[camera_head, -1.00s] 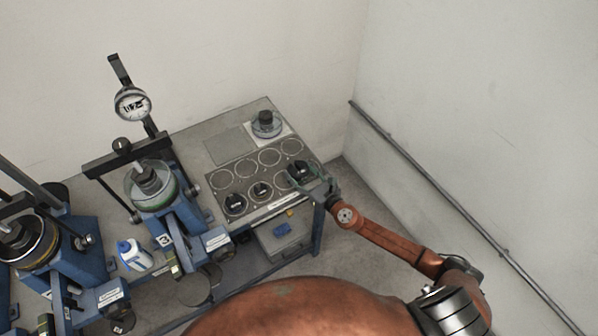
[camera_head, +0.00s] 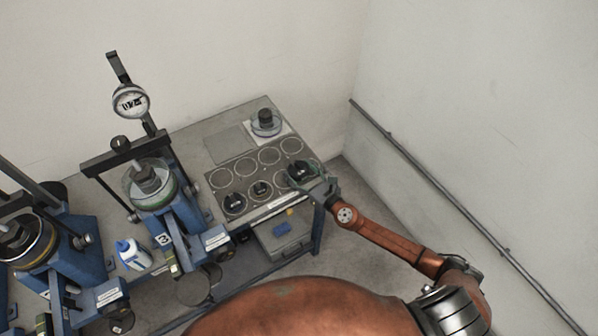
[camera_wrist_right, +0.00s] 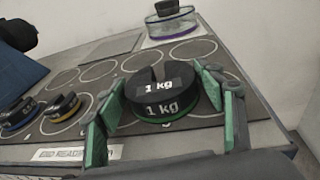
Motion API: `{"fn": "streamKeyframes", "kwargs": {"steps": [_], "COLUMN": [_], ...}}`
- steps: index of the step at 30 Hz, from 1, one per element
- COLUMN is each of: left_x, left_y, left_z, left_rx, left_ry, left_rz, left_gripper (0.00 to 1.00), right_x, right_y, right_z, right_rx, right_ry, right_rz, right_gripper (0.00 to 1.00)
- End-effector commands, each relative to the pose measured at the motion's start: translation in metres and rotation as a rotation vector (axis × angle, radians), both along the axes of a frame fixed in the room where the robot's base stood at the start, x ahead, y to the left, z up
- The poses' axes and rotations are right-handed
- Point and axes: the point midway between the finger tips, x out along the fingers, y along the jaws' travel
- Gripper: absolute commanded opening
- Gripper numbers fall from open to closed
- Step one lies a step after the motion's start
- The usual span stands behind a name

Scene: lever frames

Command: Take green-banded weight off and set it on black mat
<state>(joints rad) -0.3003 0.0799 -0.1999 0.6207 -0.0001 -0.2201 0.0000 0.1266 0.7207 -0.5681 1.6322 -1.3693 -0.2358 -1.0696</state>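The green-banded weight, a black slotted disc marked 1 kg (camera_wrist_right: 160,100), is at the front right circle of the black mat (camera_wrist_right: 258,104). Its green band shows along the lower edge. In the head view the weight (camera_head: 300,169) is at the mat's right front corner. It looks on or just above the mat; I cannot tell which. My right gripper (camera_wrist_right: 162,88) has one green-padded finger on each side, seemingly against it; it also shows in the head view (camera_head: 317,184). My left gripper is not in view.
Two black weights (camera_head: 235,203) (camera_head: 260,190) occupy front circles; the mat's back circles are empty. A lidded clear dish (camera_head: 266,123) stands behind. Blue lever frames (camera_head: 179,216) with a dial gauge (camera_head: 130,101) and a white bottle (camera_head: 133,254) are to the left. A wall bounds the right.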

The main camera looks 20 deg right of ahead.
Motion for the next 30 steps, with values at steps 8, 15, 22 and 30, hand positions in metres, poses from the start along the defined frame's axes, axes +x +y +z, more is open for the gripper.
{"fn": "streamKeyframes", "kwargs": {"steps": [8, 15, 22, 30], "left_x": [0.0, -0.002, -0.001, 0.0], "left_y": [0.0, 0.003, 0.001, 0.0], "left_z": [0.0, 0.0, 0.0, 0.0], "left_rx": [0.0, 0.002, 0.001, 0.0], "left_ry": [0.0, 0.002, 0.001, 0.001], "left_rz": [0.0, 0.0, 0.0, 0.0], "left_gripper": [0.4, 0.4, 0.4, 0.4], "right_x": [-0.001, -0.006, -0.041, -0.091], "right_y": [0.0, -0.002, -0.013, -0.028], "right_z": [-0.003, -0.007, -0.001, 0.009], "right_rx": [-0.001, -0.002, -0.003, -0.002], "right_ry": [0.005, 0.012, 0.011, 0.009], "right_rz": [0.0, 0.001, 0.001, 0.001], "right_gripper": [0.76, 0.76, 0.76, 0.76]}}
